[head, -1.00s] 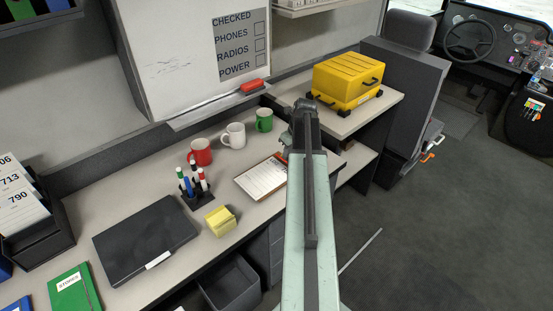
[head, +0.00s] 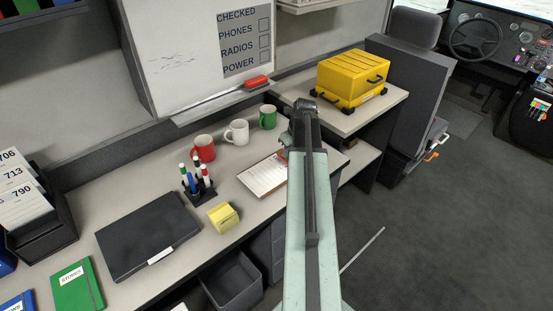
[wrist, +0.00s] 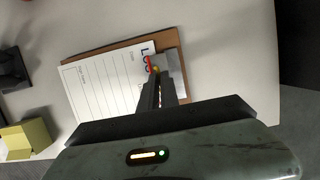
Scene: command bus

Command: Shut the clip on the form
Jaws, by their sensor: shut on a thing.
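The form (head: 262,177) is a lined white sheet on a brown clipboard near the desk's front edge, left of my arm. It also shows in the wrist view (wrist: 105,88), with its board (wrist: 118,43) around it. The clip (wrist: 174,66) is a grey metal piece at the board's right end, with small red and yellow parts by my fingertips. My gripper (wrist: 155,82) is shut on the clip. The fingers hide part of the clip, so its exact position is unclear. In the head view my arm hides the gripper and most of the clip.
A red mug (head: 204,148), a white mug (head: 237,132) and a green mug (head: 268,117) stand behind the form. A pen holder (head: 199,190) and a yellow note block (head: 223,217) stand left. A yellow case (head: 350,78) sits on the shelf beyond.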

